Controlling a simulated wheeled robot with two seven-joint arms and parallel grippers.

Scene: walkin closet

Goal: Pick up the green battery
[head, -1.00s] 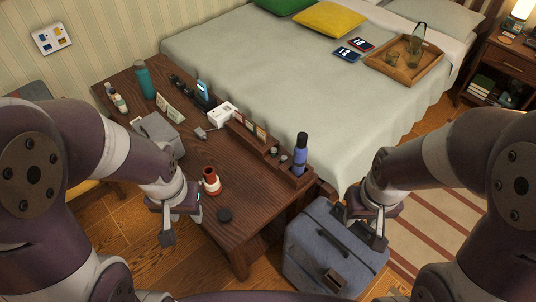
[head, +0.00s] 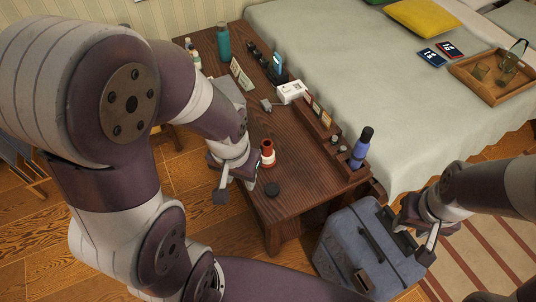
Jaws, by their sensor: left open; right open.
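I cannot make out a battery that is clearly green in the head view. Small upright pieces (head: 342,149) stand in the dark wooden organizer (head: 322,126) on the desk (head: 300,178), too small to identify. My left gripper (head: 235,190) is open and empty at the desk's near left edge, beside the red and white container (head: 267,153). My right gripper (head: 418,248) is open and empty over the grey-blue suitcase (head: 350,240), right of the desk. My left arm hides part of the desk's left side.
A blue-purple bottle (head: 361,148), white box (head: 291,92) and teal bottle (head: 223,41) stand on the desk. The bed (head: 390,100) lies behind, with a wooden tray (head: 490,80).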

